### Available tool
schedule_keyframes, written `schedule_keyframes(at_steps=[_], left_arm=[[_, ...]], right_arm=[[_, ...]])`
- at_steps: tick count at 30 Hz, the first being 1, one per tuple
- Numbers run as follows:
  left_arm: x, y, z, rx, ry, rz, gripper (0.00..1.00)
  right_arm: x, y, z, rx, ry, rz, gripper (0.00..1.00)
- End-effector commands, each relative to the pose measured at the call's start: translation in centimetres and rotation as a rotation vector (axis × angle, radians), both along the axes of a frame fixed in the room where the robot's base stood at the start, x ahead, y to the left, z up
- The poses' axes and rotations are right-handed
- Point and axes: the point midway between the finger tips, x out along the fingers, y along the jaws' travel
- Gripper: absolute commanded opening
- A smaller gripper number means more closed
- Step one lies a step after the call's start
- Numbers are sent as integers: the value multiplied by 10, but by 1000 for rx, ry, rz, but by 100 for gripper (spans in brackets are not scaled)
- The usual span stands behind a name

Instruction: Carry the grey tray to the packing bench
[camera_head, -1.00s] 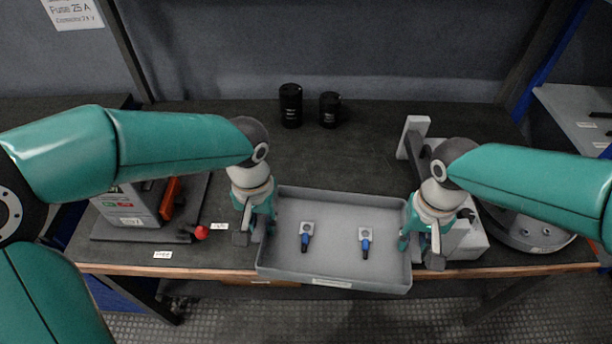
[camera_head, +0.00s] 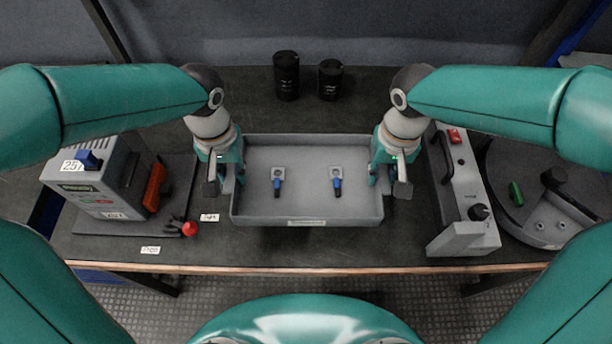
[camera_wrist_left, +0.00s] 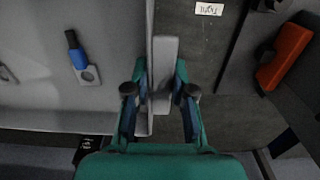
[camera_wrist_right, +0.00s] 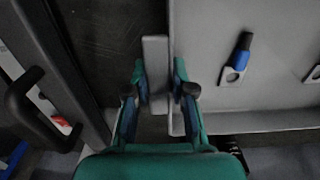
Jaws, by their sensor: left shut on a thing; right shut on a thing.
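The grey tray (camera_head: 308,204) is in the middle of the head view, over the dark bench, and looks level. Two small parts with blue handles, a left one (camera_head: 277,181) and a right one (camera_head: 336,182), lie in it. My left gripper (camera_head: 226,178) is shut on the tray's left wall; the left wrist view shows its fingers (camera_wrist_left: 160,95) around the wall and a grey grip piece. My right gripper (camera_head: 388,176) is shut on the right wall; its fingers (camera_wrist_right: 158,97) show in the right wrist view. Whether the tray touches the bench top cannot be told.
A grey device with a red-knobbed lever (camera_head: 189,228) stands left of the tray. A grey unit with a black handle (camera_head: 462,235) and a round grey fixture (camera_head: 540,215) stand to the right. Two black cylinders (camera_head: 286,76) (camera_head: 329,80) stand behind. The bench top (camera_head: 300,245) in front is bare.

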Motion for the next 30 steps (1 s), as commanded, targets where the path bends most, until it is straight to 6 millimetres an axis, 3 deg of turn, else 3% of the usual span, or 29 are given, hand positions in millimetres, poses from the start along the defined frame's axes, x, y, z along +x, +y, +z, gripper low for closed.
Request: schedule_keyframes(at_steps=[8,18,30], left_arm=[[-1,8,-5,7,2,3,0],[-1,10,-41,7,2,6,0],[-1,11,-42,7,1,7,0]], right_arm=[[1,2,-5,-7,1,5,0],[1,4,-42,-7,1,8,0],[1,5,-42,-7,2,9,0]])
